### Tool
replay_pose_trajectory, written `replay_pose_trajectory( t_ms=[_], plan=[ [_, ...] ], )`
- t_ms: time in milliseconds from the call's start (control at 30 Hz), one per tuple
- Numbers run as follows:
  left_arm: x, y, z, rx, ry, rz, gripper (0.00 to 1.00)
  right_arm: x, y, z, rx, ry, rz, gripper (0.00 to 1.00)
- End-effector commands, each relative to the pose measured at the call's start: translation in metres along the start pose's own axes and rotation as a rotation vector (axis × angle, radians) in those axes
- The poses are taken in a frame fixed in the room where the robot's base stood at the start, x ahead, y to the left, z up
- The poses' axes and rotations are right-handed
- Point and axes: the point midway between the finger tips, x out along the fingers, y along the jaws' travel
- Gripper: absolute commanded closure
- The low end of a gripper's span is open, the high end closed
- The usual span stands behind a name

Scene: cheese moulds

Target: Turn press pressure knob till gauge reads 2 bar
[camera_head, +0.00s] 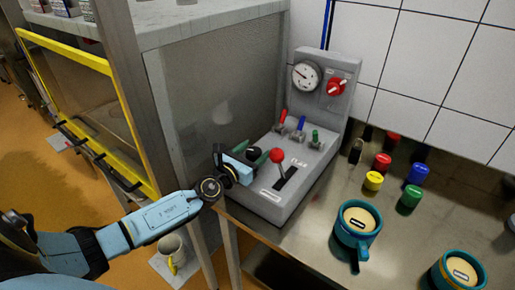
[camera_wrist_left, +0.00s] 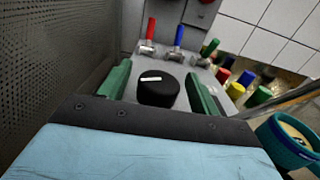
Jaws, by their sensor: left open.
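The grey press panel (camera_head: 318,165) stands on the bench. Its round white gauge (camera_head: 306,75) is on the upright back plate; its needle and numbers are too small to read surely. A black round knob with a white mark (camera_wrist_left: 158,90) is on the panel's left side, partly hidden behind my gripper in the head view. My left gripper (camera_head: 254,160) is open. In the wrist view its green fingers stand on either side of the knob, with gaps showing; I cannot tell how deep they reach. My right gripper is not in view.
A red knob (camera_head: 337,87) sits beside the gauge. Red, blue and green levers (camera_head: 299,128) and a red-ball lever (camera_head: 277,156) rise from the panel. Coloured caps (camera_head: 410,197) and teal moulds (camera_head: 358,224) stand at right. A grey cabinet wall (camera_head: 215,100) is close on the left.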

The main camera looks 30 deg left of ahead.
Motion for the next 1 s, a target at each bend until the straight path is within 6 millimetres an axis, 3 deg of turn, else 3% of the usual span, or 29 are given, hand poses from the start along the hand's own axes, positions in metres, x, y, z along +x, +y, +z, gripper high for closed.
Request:
replay_pose_trajectory(
  t_ms=[200, 533, 867, 1000],
  plan=[
    [0.019, 0.0, -0.001, 0.0, 0.0, 0.0, 0.37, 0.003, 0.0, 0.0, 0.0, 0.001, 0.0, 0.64],
    [0.022, 0.0, 0.0, 0.0, 0.0, 0.0, 0.37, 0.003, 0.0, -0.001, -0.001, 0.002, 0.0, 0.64],
    [0.022, 0.0, 0.0, 0.0, 0.001, 0.0, 0.79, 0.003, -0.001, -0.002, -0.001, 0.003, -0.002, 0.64],
    [0.022, 0.0, -0.001, 0.0, 0.0, -0.002, 0.81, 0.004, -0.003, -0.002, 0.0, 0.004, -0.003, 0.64]
  ],
)
